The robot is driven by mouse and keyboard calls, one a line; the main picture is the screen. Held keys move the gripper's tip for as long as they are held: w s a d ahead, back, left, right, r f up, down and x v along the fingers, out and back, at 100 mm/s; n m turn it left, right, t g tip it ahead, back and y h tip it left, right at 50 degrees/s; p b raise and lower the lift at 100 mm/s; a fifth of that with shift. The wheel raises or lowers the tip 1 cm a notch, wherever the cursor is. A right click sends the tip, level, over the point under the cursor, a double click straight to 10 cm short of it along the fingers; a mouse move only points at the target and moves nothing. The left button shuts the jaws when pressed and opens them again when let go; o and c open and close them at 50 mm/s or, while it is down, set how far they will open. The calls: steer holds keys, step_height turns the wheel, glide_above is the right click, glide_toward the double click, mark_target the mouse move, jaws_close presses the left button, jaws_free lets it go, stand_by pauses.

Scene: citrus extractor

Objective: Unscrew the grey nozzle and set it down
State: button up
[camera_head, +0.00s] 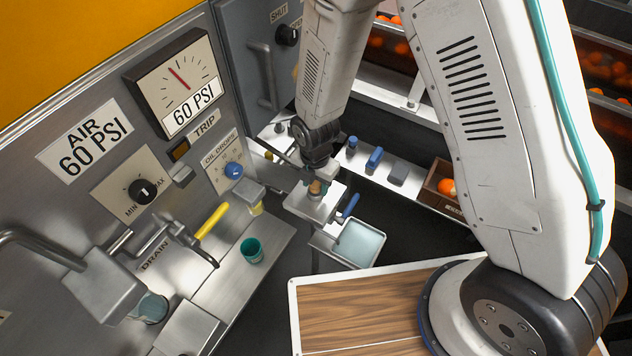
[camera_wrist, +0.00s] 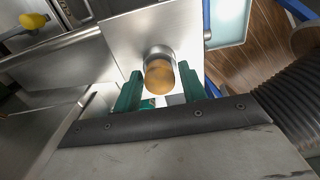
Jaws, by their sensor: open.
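A short grey cylinder with an amber, mottled end (camera_wrist: 159,77) stands out from a square metal plate (camera_wrist: 125,35) in the wrist view; it looks like the grey nozzle, though I cannot be sure. The amber part (camera_head: 316,188) also shows in the head view, on the metal block (camera_head: 302,204) under my wrist. My gripper (camera_wrist: 158,82) is open. Its two green fingers lie on either side of the amber end, with a gap visible at each side. In the head view my gripper (camera_head: 319,172) is small and partly hidden by its wrist.
A pale shallow tray (camera_head: 360,243) and a blue handle (camera_head: 349,206) are close to the block. A teal cup (camera_head: 251,250) stands on the metal ledge at left, near a yellow lever (camera_head: 212,221). Blue and grey pieces (camera_head: 374,159) line the back shelf beside a wooden box (camera_head: 437,190).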

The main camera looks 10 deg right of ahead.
steer(key=c, duration=0.5)
steer(key=shift+n, duration=0.9)
steer(key=shift+n, duration=0.8)
steer(key=shift+n, duration=0.9)
